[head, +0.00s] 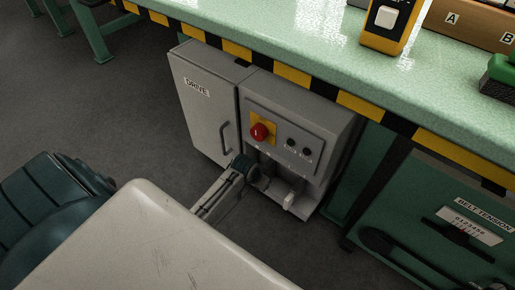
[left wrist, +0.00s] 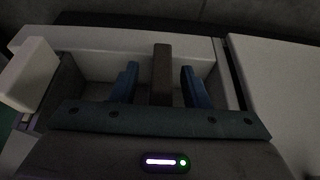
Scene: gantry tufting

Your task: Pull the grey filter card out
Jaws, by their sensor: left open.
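In the left wrist view the filter card (left wrist: 162,72) shows as a dark brownish-grey upright strip in a pale recess. My left gripper (left wrist: 158,84) is open, with one blue finger on each side of the card and a visible gap on both sides. In the head view my left gripper (head: 243,168) is at the lower front of the grey drive cabinet (head: 318,130), below its red button. The card cannot be made out clearly there. My right gripper is in neither view.
A red button (head: 260,132) on a yellow plate and dark knobs sit above the recess. The cabinet's door (head: 203,105), marked DRIVE, is to the left. A white block (head: 289,202) sticks out at the right. The green bench top (head: 290,45) overhangs the cabinet.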

